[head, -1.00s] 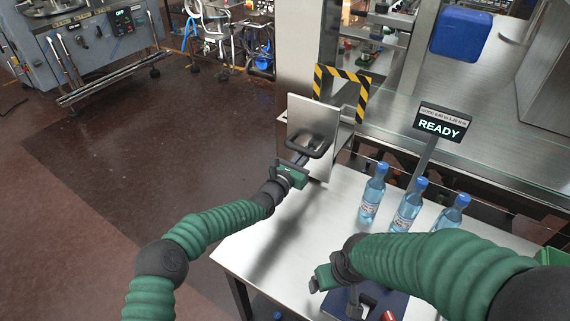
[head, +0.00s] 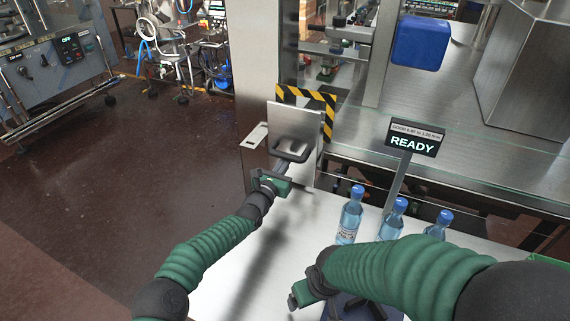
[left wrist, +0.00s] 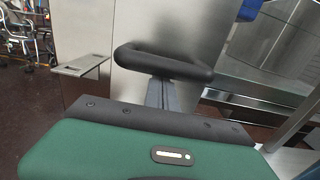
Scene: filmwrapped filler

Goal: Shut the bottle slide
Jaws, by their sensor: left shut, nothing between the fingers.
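The bottle slide is an upright steel plate (head: 294,121) with a black bar handle (head: 290,153). It stands at the black-and-yellow striped frame (head: 329,108), overlapping its lower left part. My left gripper (head: 281,166) is shut and empty, its fingertips at the handle. In the left wrist view, the fingers (left wrist: 161,94) reach up to the handle bar (left wrist: 165,63) in front of the plate (left wrist: 185,28); whether they touch cannot be told. My right gripper (head: 299,296) hangs over the near table, its fingers not clear.
Three blue-capped bottles (head: 350,218) stand on the white table (head: 225,290). A sign reading READY (head: 414,139) stands behind them on a post. A blue box (head: 420,43) hangs at the back.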

